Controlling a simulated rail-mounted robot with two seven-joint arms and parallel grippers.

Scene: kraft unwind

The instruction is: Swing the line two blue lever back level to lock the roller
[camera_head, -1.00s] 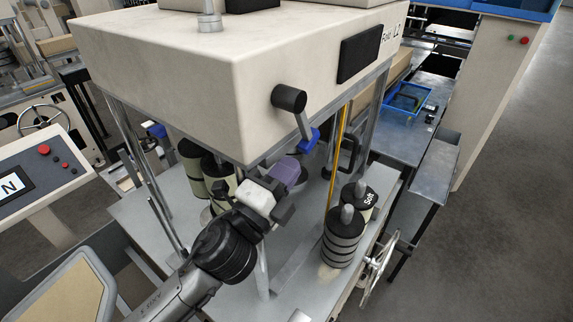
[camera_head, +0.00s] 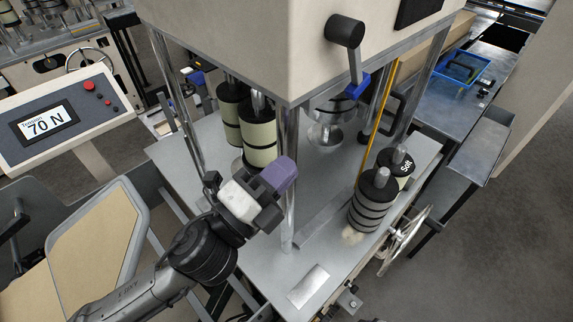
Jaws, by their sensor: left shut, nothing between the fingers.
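A blue-handled lever (camera_head: 357,86) hangs from a black round hub (camera_head: 345,30) on the front of the beige machine housing. Its metal arm points down and slightly right, so it is not level. My left gripper (camera_head: 282,176), with a purple tip, is shut and empty. It is below and left of the lever, clearly apart from it, in front of a metal post. My right gripper is not in view. A second blue handle (camera_head: 195,77) shows at the far left of the machine, partly hidden.
A metal post (camera_head: 289,150) stands just right of my gripper. Dark-topped rolls (camera_head: 259,145) stand behind it. The table's front is mostly clear.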

